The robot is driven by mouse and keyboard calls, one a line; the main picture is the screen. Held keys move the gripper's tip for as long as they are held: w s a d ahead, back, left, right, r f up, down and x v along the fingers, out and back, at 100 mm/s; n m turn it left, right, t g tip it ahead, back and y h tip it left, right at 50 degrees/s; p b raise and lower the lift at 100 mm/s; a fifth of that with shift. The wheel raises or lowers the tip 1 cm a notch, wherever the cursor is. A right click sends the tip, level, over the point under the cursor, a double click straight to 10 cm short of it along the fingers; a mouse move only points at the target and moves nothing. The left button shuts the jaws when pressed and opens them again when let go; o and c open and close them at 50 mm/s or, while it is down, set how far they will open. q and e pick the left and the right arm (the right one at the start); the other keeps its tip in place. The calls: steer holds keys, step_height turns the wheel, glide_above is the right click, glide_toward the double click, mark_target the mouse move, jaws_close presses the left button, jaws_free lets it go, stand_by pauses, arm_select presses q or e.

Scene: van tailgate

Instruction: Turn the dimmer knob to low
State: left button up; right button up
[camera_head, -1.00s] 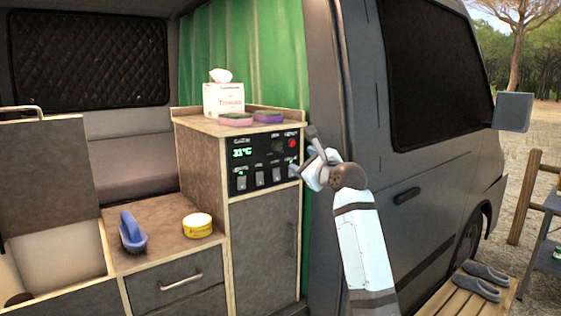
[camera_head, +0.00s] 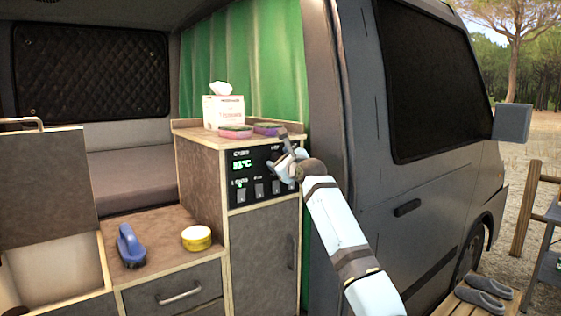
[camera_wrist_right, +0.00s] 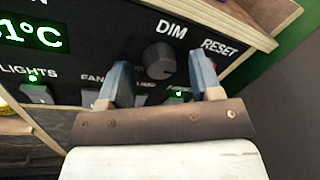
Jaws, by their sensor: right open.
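The dimmer knob (camera_wrist_right: 158,60) is a dark round knob under the label DIM on the black control panel (camera_head: 262,168). My right gripper (camera_head: 281,160) is in front of the panel's right part and hides the knob in the head view. In the right wrist view my right gripper (camera_wrist_right: 160,72) is open, one finger on each side of the knob. The knob shows between the fingertips; I cannot tell whether they touch it. My left gripper is not in view.
Lit switches (camera_wrist_right: 38,92) sit below and left of the knob, and the RESET label (camera_wrist_right: 220,48) is to its right. A tissue box (camera_head: 223,110) and sponges (camera_head: 235,131) stand on the cabinet top.

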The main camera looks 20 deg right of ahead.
steer(key=shift+c, duration=1.1)
steer(key=c, duration=0.7)
